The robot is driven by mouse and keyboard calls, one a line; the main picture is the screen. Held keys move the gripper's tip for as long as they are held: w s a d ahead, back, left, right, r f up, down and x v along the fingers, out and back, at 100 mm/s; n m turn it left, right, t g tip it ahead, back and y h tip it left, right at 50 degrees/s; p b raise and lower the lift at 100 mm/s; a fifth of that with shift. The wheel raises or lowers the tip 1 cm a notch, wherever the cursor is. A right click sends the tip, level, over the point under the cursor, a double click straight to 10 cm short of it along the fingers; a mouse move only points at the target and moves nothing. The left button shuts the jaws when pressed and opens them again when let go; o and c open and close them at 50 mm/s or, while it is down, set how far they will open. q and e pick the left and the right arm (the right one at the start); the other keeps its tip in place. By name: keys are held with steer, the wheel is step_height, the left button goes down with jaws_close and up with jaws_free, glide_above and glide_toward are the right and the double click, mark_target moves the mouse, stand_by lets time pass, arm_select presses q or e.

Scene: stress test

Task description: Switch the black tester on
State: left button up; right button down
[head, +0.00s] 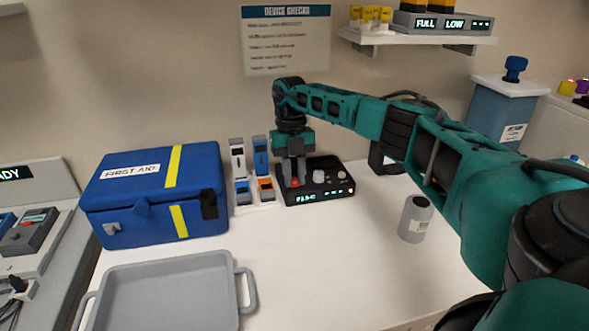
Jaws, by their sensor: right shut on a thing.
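The black tester (325,188) lies flat on the white worktop at the back, near the wall. Its front display shows lit green characters, and an orange light glows at its right end. Light knobs sit on its top face. My right gripper (294,183) points straight down over the left part of the tester. My left gripper is not in view.
A blue first aid box (150,215) stands at left, with a grey tray (165,290) in front. Several small devices stand in a rack (253,192) left of the tester. A grey cylinder (416,218) stands at right. The front middle worktop is clear.

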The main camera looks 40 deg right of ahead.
steer(key=shift+w+d+r+g, duration=0.1)
steer(key=shift+g, duration=0.3)
steer(key=c, duration=1.2)
jaws_free()
steer(key=shift+o, duration=1.2)
step_height(320, 180, up, 12)
step_height(320, 180, up, 6)
steer(key=p, duration=0.4)
glide_above(294, 181)
steer(key=shift+r, duration=1)
